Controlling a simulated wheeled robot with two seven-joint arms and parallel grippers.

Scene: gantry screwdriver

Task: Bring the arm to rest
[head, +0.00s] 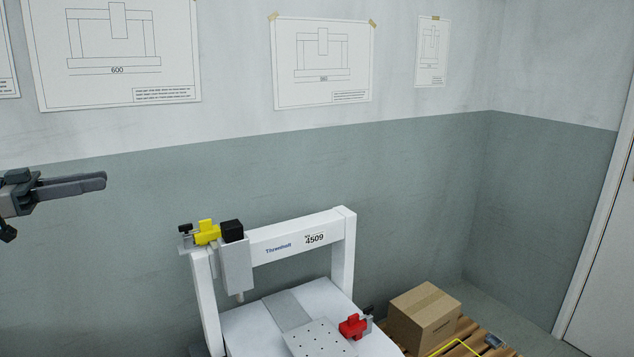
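My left gripper (104,181) comes in from the left edge, high in front of the wall. Its two grey fingers point right and lie close together or overlap from this angle, so I cannot tell whether a gap is between them. No object shows at its fingertips. The white gantry (285,239), labelled 4509, stands below and to the right of it, well apart. A grey spindle head (236,263) with a black block on top hangs on its left side, beside a yellow clamp (207,232). My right gripper is out of view.
A red clamp (351,326) sits by a perforated plate (318,341) on the gantry's bed. A cardboard box (424,315) stands on a wooden pallet (470,345) at the right. Drawings hang on the wall (420,180). The space around my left gripper looks clear.

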